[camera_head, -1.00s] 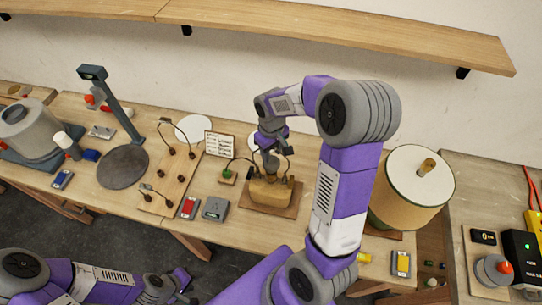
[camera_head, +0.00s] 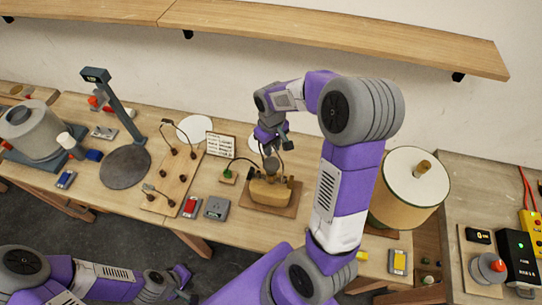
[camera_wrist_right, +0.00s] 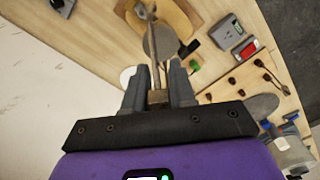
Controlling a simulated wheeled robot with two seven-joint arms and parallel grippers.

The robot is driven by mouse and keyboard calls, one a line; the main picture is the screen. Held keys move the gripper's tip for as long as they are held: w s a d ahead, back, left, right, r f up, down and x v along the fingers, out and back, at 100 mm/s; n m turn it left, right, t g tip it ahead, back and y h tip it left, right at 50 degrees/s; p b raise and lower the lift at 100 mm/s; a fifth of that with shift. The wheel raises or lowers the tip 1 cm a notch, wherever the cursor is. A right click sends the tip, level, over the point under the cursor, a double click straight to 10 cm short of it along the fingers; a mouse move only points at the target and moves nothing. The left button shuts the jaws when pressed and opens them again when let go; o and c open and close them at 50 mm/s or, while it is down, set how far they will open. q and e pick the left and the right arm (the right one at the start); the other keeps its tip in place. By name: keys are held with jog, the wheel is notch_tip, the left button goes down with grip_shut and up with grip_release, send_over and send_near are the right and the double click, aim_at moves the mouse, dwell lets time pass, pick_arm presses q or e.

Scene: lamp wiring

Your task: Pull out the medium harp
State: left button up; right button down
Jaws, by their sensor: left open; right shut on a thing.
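My right gripper (camera_head: 272,143) is above the wooden lamp base (camera_head: 268,190) on the bench. In the right wrist view its fingers (camera_wrist_right: 158,97) are shut on a thin metal piece (camera_wrist_right: 155,68), apparently the medium harp, seen nearly edge-on. Its far end reaches over the lamp base (camera_wrist_right: 178,16); I cannot tell whether it touches. The harp board (camera_head: 158,205) stands to the left. It holds one tall wire harp (camera_head: 165,135) and one low one (camera_head: 150,188), with a bare pair of dark holders between them. My left gripper (camera_head: 184,283) is open and empty, low in front of the bench.
A cream lampshade (camera_head: 408,195) stands right of my right arm. A dark round plate with a post (camera_head: 123,168) is left of the board. A shelf (camera_head: 330,30) runs above.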

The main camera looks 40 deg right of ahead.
jog(key=shift+r+p, duration=0.85)
jog(key=shift+r, duration=0.5)
